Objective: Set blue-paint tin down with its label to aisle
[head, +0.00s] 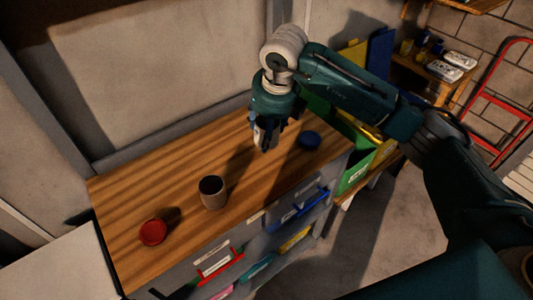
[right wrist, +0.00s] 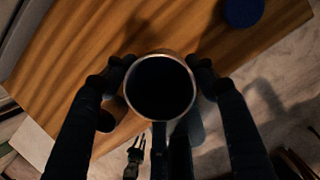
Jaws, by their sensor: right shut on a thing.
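My right gripper (head: 267,143) is above the back right of the wooden bench top (head: 180,160). In the right wrist view its fingers (right wrist: 162,78) are shut on the sides of a round tin (right wrist: 160,54) with a pale rim and dark inside. In the head view only a pale patch of the tin (head: 259,133) shows between the fingers. I cannot tell its colour or which way its label faces. The tin looks upright, seemingly clear of the bench. A small dark forked shape (right wrist: 133,158), perhaps my left gripper, shows low in the right wrist view.
A brown cup-like container (head: 212,193) stands mid-bench, with a red round thing (head: 152,232) to its left. A blue round thing (head: 309,140) lies right of the gripper. Coloured drawers (head: 220,262) line the bench front. A green bin (head: 356,172) adjoins the right end.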

